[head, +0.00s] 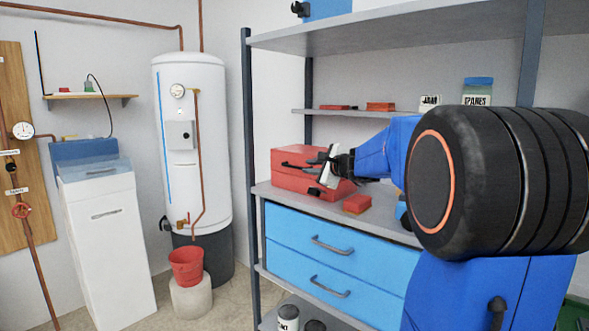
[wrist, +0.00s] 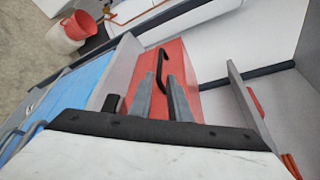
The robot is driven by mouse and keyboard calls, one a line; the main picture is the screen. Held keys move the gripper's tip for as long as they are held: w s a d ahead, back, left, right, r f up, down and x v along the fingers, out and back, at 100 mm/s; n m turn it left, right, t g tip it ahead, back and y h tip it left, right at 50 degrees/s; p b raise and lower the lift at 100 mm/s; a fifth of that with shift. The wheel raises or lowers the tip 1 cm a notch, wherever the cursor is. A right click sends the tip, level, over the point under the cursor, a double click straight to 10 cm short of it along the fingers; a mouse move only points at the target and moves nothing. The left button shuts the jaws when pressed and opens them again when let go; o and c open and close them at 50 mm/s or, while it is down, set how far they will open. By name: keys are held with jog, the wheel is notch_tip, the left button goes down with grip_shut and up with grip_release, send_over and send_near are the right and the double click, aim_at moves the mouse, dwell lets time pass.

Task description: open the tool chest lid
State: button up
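The red tool chest (head: 290,156) sits on the shelf unit's worktop, and its lid looks shut. A dark handle (head: 296,165) runs along its front; the chest (wrist: 185,62) and the black handle (wrist: 161,66) also show in the wrist view. My gripper (head: 313,163) is in front of the chest and hides part of it. In the wrist view its two grey fingers (wrist: 160,80) stand apart, with red showing between them. The handle's near end appears between the fingertips; I cannot tell whether they touch it.
A small red box (head: 356,204) lies on the worktop right of the chest. Blue drawers (head: 320,240) are below. A shelf upright (head: 252,170) stands left of the chest, and a shelf (head: 345,113) runs above. A red bucket (head: 186,266) and white water heater (head: 190,140) are farther left.

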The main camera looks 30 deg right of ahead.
aim_at(297, 167)
jog(key=x, duration=1.1)
grip_shut()
